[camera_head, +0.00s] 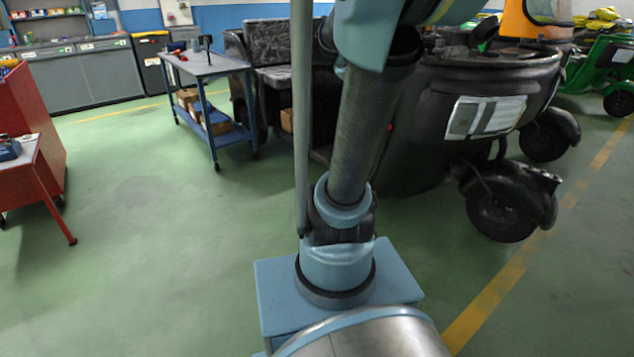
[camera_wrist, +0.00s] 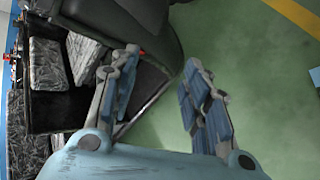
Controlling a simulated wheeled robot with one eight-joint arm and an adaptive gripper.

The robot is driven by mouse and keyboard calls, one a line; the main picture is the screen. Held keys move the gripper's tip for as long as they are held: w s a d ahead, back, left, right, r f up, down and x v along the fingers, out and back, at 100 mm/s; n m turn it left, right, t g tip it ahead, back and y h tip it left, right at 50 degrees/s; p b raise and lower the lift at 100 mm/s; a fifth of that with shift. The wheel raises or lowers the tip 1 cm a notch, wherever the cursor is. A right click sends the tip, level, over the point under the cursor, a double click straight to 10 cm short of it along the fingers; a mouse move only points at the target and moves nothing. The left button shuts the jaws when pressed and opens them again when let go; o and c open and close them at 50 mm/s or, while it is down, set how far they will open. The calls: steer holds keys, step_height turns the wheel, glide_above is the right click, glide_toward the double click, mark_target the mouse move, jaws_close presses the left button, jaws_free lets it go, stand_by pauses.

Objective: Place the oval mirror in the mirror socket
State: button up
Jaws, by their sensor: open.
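My gripper (camera_wrist: 161,57) is open and empty in the wrist view, its two fingers well apart. Between and beyond the fingers are the dark rickshaw's open side and green floor. A small dark upright object (camera_head: 207,44) stands on the blue trolley in the head view; it may be the oval mirror, but it is too small to be sure. It is apart from my gripper, which is out of the head view. I cannot make out the mirror socket in either view. The black rickshaw (camera_head: 470,75) stands at the right of the head view, partly hidden by my arm.
The blue trolley (camera_head: 203,68) stands left of the rickshaw, with boxes on its lower shelf. A red workbench (camera_head: 33,160) is at the left edge and grey cabinets (camera_head: 82,72) line the back. The green floor (camera_head: 150,220) between them is clear. A green rickshaw (camera_head: 606,68) is at far right.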

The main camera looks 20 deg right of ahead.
steer(key=s+a+f+m+g+y, duration=0.2)
steer(key=s+a+f+m+y, duration=0.7)
steer(key=s+a+f, duration=1)
step_height(320, 180, down, 3)
steer(key=a, duration=0.2)
steer(key=shift+s+a, duration=0.3)
steer(key=shift+a, duration=0.1)
steer(key=shift+f, duration=0.1)
steer(key=shift+w+f, duration=0.2)
steer(key=shift+w, duration=0.1)
